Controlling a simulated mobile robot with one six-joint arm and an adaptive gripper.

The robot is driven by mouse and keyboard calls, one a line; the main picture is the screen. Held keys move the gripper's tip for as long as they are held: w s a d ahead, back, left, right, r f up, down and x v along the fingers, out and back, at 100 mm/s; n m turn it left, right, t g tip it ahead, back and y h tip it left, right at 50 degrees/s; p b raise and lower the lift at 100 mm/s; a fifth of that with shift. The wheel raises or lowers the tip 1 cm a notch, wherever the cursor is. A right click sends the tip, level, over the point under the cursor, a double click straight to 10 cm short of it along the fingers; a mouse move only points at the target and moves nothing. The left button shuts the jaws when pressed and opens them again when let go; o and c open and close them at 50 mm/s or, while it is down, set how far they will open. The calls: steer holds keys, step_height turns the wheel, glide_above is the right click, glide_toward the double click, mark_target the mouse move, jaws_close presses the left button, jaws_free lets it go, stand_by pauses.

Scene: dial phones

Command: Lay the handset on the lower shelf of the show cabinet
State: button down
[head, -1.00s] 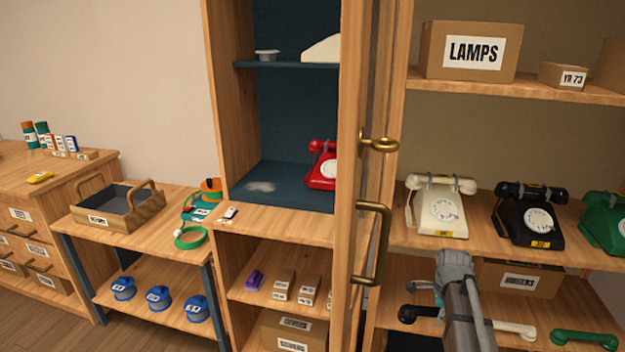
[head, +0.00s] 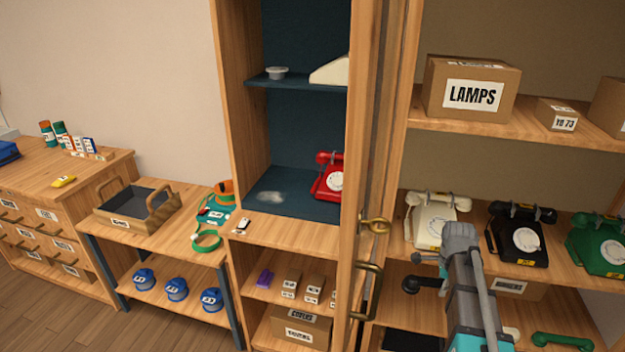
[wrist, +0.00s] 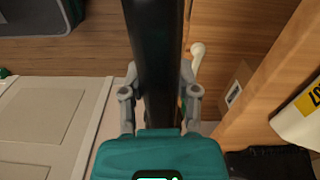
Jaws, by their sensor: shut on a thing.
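The black handset (wrist: 155,40) is between the fingers of my gripper (wrist: 157,78), which is shut on it. In the head view one end of the handset (head: 411,285) shows left of my arm, in front of the right-hand shelving; the rest is hidden. The show cabinet (head: 233,120) is the tall wooden one with dark blue lining. Its lower blue shelf (head: 290,205) holds a red telephone (head: 328,178) at the right and has a pale patch (head: 270,197) at the left. My gripper is to the right of the cabinet, outside it.
A wooden upright with brass fittings (head: 368,285) stands between my gripper and the blue shelf. Cream (head: 430,232), black (head: 518,247) and green (head: 603,250) telephones stand on the right shelving. A green handset (head: 562,341) lies below them. The blue shelf's left front is clear.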

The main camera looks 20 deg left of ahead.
step_height(320, 180, up, 11)
steer(key=p, duration=0.9)
steer(key=shift+p, duration=0.4)
